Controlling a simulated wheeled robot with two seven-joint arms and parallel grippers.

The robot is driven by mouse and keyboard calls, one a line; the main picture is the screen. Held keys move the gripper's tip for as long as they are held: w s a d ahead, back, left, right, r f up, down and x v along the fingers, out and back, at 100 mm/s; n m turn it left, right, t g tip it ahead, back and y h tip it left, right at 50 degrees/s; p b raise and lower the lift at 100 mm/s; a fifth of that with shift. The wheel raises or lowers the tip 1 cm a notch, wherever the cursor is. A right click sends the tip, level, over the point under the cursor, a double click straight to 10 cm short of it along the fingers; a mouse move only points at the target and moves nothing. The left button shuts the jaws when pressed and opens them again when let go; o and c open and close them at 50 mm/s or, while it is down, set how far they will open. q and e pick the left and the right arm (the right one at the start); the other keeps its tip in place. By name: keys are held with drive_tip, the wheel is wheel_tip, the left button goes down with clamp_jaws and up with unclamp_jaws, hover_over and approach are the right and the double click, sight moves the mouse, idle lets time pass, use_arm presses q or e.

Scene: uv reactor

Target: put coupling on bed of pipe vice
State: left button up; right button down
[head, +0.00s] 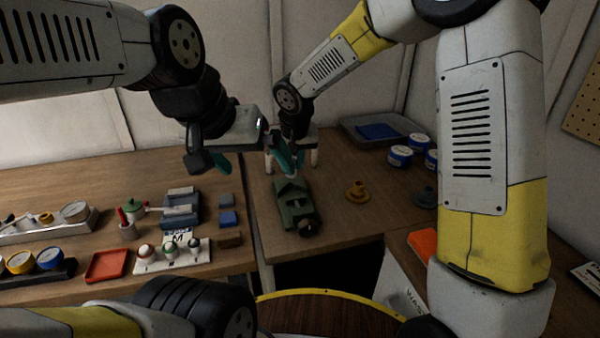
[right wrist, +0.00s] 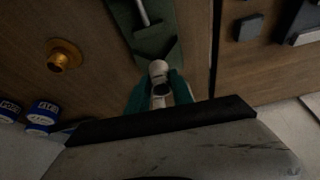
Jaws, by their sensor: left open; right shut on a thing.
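The green pipe vice (head: 296,206) stands on the right-hand wooden bench, and its green body (right wrist: 152,42) fills the top middle of the right wrist view. My right gripper (head: 290,160) is above the far end of the vice. In the right wrist view its teal fingers (right wrist: 160,95) are shut on a pale, hollow cylindrical coupling (right wrist: 158,70). The coupling overlaps the vice's green body in that view; I cannot tell whether they touch. My left gripper (head: 212,164) is open and empty, left of the vice above the back of the left bench.
A brass flanged piece (head: 357,191) stands right of the vice. Blue-and-white tins (head: 400,157) and a grey tray (head: 350,130) are at the back right. A red tray (head: 107,266) and small blocks (head: 228,219) lie on the left bench. A gap separates the benches.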

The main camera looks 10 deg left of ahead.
sight(292, 182)
drive_tip(key=shift+f, duration=3.25)
drive_tip(key=c, duration=1.4)
unclamp_jaws()
drive_tip(key=shift+f, duration=0.1)
drive_tip(key=v, duration=1.2)
drive_tip(key=s+d+r+m, duration=0.1)
drive_tip(key=s+d+r, duration=0.25)
drive_tip(key=d, duration=0.35)
drive_tip(key=s+d+r, duration=0.3)
drive_tip(key=d+r, duration=0.1)
drive_tip(key=d, duration=0.3)
drive_tip(key=s+d+r+m+t, duration=0.2)
drive_tip(key=s+d, duration=0.8)
drive_tip(key=s, duration=0.3)
drive_tip(key=shift+s+d+r+y, duration=0.2)
drive_tip(key=shift+r+y, duration=0.1)
drive_tip(key=shift+y, duration=0.1)
